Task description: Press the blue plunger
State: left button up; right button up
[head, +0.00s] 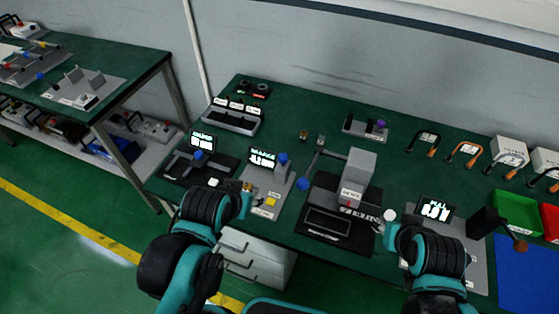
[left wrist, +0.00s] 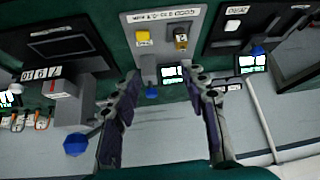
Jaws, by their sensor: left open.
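Several blue knobs show, and I cannot tell for certain which one is the plunger. One blue knob (head: 282,158) stands at the far end of the grey device (head: 262,178) with a lit display and a yellow button (head: 271,202). In the left wrist view this blue knob (left wrist: 152,92) appears between the fingers. Another blue knob (head: 302,184) is on the lever of the press beside it. A third blue knob (head: 198,155) is on the black device at left. My left gripper (left wrist: 162,80) is open and empty near the grey device. My right gripper (head: 388,215) is right of the press; its jaws are unclear.
The press (head: 357,172) stands close to the right of the grey device. A device with a black lever (head: 485,220), green and red bins (head: 517,213) and a blue mat fill the right. A rack of switches (head: 232,118) stands behind.

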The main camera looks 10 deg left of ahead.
pick_arm(q)
jog(key=shift+c, duration=0.3)
jog(key=shift+r, duration=0.1)
jog(key=c, duration=0.5)
jog(key=shift+w+r, duration=0.2)
jog(key=shift+r, duration=0.1)
grip_shut()
jog(key=w+d+r+g+p, duration=0.2)
jog(key=w+r+p, duration=0.3)
jog(key=w, duration=0.3)
jog(key=w+d+r+m+g+p, duration=0.1)
jog(key=w+r+p, duration=0.3)
jog(key=w, duration=0.4)
jog(key=shift+d+r+m+g+p, duration=0.35)
jog(key=shift+d+g+p, duration=0.15)
jog(key=shift+d, duration=0.3)
jog(key=shift+w, duration=0.1)
